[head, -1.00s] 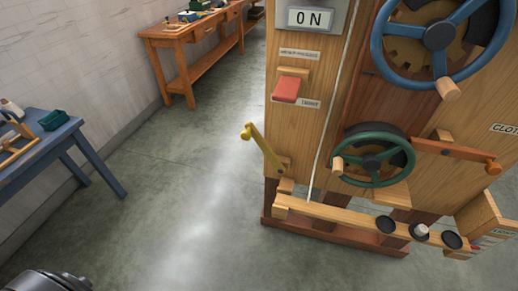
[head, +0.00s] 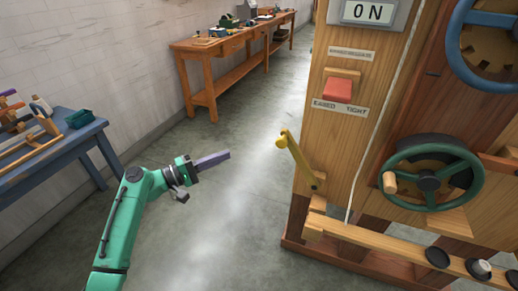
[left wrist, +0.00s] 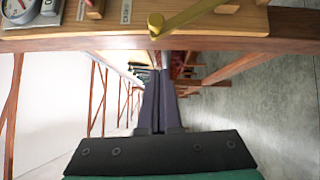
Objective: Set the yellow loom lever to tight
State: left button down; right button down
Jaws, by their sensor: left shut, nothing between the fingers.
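The yellow lever (head: 300,160) is on the lower left edge of the wooden loom panel (head: 335,140). It tilts up and to the left from its pivot, with its round knob at the upper end. It also shows at the top of the left wrist view (left wrist: 190,18). A label reading "EASED" and "TIGHT" (head: 340,106) is above it. My left gripper (head: 228,155) is shut and empty, left of the lever and apart from it. Its dark fingers also show in the left wrist view (left wrist: 163,60). My right gripper is not in view.
A red block (head: 338,90) sits on the panel above the label. A green handwheel (head: 433,180) is to the right. A wooden beam (head: 385,240) juts out below the lever. A blue table (head: 55,148) stands at the left and an orange bench (head: 205,75) behind. The floor between is clear.

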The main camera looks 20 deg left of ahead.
pick_arm(q)
jog(key=shift+d+r, duration=0.15)
jog(key=shift+r, duration=0.15)
jog(key=s+d+p+x, duration=0.2)
jog(key=p+x, duration=0.2)
jog(key=x, duration=0.8)
jog(key=shift+w+d+r, duration=0.15)
jog(key=shift+w+d, duration=0.15)
jog(key=shift+d, duration=0.1)
